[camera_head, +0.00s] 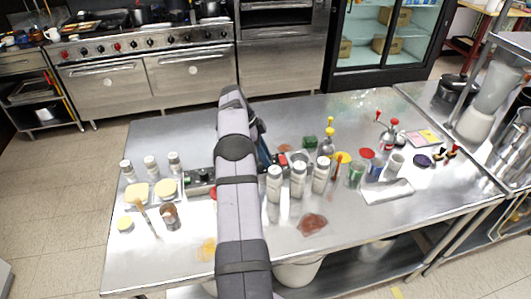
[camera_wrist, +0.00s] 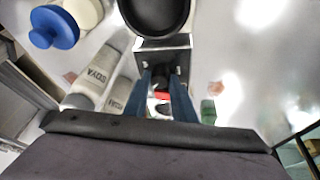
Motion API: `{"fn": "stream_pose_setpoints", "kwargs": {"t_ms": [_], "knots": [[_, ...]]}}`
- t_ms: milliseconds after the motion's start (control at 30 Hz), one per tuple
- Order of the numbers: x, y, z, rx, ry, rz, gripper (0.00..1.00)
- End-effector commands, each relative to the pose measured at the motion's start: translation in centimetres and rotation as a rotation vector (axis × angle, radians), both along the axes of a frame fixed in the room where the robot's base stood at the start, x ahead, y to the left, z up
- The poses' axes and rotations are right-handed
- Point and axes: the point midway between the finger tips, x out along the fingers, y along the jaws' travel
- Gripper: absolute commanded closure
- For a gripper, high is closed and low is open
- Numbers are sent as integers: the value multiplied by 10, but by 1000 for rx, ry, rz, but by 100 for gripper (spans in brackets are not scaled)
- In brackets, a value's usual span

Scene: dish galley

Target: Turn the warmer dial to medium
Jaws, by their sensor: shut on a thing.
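The warmer (camera_wrist: 178,43) shows in the wrist view as a small metal box with screws on its front face. A round black pan (camera_wrist: 155,14) sits at its top. My gripper (camera_wrist: 161,73) reaches to this front face with its two blue fingers, which are shut on the warmer dial. The dial is mostly hidden between the fingertips, so I cannot read its setting. A red and black patch shows between the fingers, lower down. In the head view, my arm hides much of the warmer, and only part of my gripper (camera_head: 263,152) shows.
White-capped bottles (camera_head: 297,180) stand close right of my arm; a soya bottle (camera_wrist: 98,76) and a blue-lidded jar (camera_wrist: 55,27) show in the wrist view. More shakers (camera_head: 151,164) stand at left.

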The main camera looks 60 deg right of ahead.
Motion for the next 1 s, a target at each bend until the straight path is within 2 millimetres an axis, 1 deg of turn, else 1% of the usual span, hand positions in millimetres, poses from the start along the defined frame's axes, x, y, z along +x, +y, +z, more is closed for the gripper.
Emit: {"fn": "stream_pose_setpoints", "kwargs": {"t_ms": [200,567,600,667,1000], "knots": [[1,1,0,4,-2,-29,99],[1,1,-1,4,-2,-31,99],[1,1,-1,4,-2,-31,72],[1,1,-1,4,-2,-31,58],[1,0,0,1,-1,-31,58]]}}
